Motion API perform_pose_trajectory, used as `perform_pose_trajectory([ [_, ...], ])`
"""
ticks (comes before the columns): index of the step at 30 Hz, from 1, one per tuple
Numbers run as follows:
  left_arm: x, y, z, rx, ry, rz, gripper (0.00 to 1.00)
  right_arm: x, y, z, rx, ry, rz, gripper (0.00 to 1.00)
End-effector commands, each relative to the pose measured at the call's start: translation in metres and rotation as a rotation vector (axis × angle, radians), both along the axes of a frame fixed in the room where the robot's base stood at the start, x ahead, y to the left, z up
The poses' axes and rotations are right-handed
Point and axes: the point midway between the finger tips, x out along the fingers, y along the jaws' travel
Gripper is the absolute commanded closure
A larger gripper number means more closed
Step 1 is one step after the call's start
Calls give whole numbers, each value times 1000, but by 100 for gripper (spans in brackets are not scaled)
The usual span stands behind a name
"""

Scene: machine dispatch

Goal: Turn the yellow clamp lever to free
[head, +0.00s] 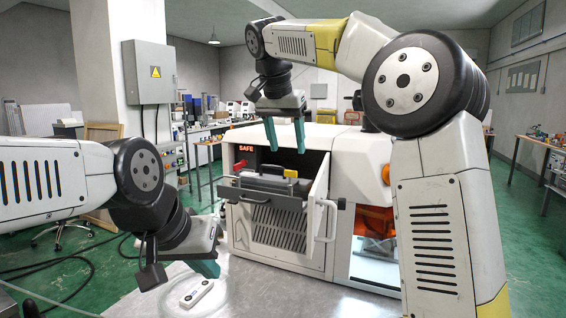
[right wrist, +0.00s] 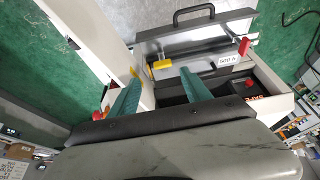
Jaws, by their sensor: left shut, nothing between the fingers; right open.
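The yellow clamp lever (head: 290,173) sits at the right end of the grey fixture (head: 262,184) in the open front of the white machine. It also shows in the right wrist view (right wrist: 162,64), lying beside the fixture's grey plate. My right gripper (head: 285,137) is open and empty, fingers pointing down, above the machine opening and apart from the lever. In the right wrist view its two teal fingers (right wrist: 160,92) lie on the near side of the lever. My left gripper (head: 206,268) is shut and empty, low over the table at the left.
The machine's white door (head: 318,212) stands open to the right of the fixture. A red knob (head: 239,165) is at the fixture's left end, and a dark handle (right wrist: 194,13) is at its front. A small white device (head: 197,293) lies on the table. The display reads SAFE (head: 246,148).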

Motion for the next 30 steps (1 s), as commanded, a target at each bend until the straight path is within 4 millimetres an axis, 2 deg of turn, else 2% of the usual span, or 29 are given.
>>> perform_pose_trajectory([
  [5,0,0,0,0,0,0,100,4,-1,-9,-1,0,-6,44],
  [12,0,0,0,0,0,0,100,18,-7,-45,-1,2,-4,44],
  [18,0,0,0,0,0,0,100,26,-10,-66,0,0,-4,44],
  [29,0,0,0,0,0,0,100,29,-11,-72,1,-2,-4,44],
  [30,0,0,0,0,0,0,100,28,-11,-72,1,-2,-4,52],
])
